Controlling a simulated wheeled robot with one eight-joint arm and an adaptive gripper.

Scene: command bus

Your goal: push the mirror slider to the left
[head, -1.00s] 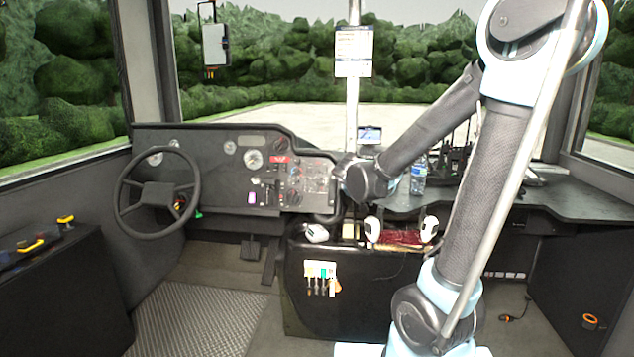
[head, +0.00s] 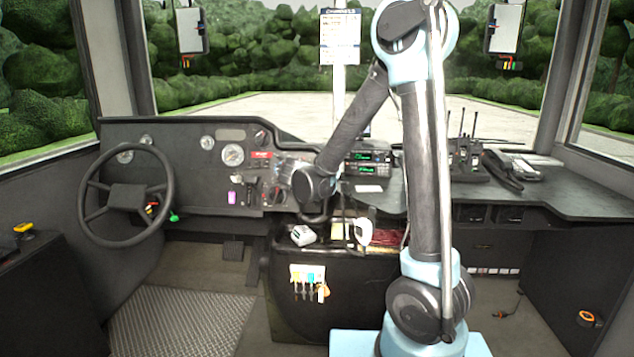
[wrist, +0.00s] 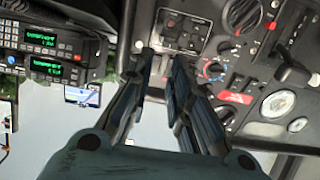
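The black dashboard panel (head: 222,175) with knobs, gauges and switches is right of the steering wheel in the head view. In the wrist view a dark control panel (wrist: 183,32) with small switches and knobs lies just beyond my fingertips. I cannot tell which control on it is the mirror slider. My gripper (wrist: 163,56) points at this panel's near edge; its two dark fingers have a narrow gap with nothing seen between them. I cannot tell whether the fingertips touch the panel. In the head view my arm's wrist hides the panel's right end and the fingers are not clear.
A steering wheel (head: 127,195) stands at the left. Radios (head: 368,163) sit right of my wrist. Mirrors (head: 191,31) (head: 503,30) hang outside the windshield. The floor at centre-left is clear.

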